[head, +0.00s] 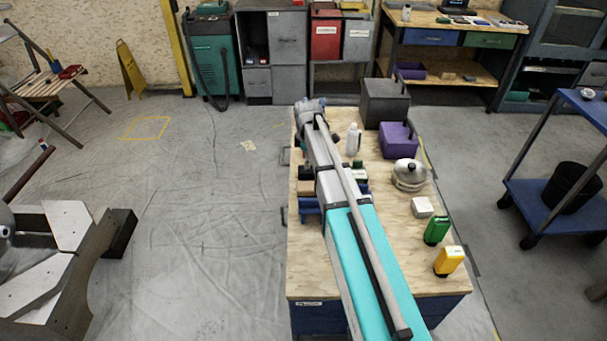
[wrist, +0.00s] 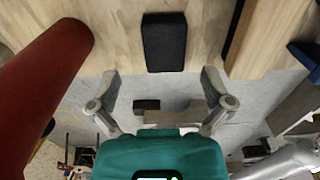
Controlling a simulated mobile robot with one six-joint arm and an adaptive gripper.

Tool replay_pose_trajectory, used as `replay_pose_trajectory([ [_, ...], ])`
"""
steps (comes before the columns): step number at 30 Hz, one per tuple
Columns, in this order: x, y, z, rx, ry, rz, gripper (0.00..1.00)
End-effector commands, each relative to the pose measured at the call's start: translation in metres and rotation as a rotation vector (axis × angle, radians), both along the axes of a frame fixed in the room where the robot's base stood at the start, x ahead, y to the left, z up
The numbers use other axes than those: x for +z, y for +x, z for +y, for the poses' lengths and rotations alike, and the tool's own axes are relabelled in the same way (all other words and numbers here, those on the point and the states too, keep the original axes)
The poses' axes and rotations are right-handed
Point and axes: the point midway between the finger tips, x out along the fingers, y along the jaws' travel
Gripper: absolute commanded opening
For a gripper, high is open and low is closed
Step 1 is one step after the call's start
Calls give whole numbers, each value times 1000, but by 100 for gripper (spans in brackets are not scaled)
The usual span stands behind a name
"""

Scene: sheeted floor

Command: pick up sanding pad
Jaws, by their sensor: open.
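A dark, flat rectangular block (wrist: 165,42), which looks like the sanding pad, lies on the pale wooden bench top (wrist: 120,50) in the wrist view. My gripper (wrist: 160,90) is open and empty, its two fingers spread wide. The block is ahead of the fingertips and roughly centred between them; the fingers do not touch it. In the head view my arm stretches along the bench (head: 400,262) to its far left corner. I cannot make out the pad there; the arm hides that part.
In the wrist view a large red object (wrist: 40,75) stands close on the left, and a wooden piece (wrist: 240,40) lies right. On the bench, right of my arm, are a white bottle (head: 353,140), a grey box (head: 385,103), a purple box (head: 397,140) and a pot (head: 410,176).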

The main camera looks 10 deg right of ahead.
Motion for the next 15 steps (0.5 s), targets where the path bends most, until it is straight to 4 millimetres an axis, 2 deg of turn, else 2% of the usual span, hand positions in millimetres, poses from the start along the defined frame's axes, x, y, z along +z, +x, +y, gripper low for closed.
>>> replay_pose_trajectory([
  [8, -4, 0, 0, 0, 0, 0, 100],
  [15, -20, -2, 1, -1, 0, 0, 100],
])
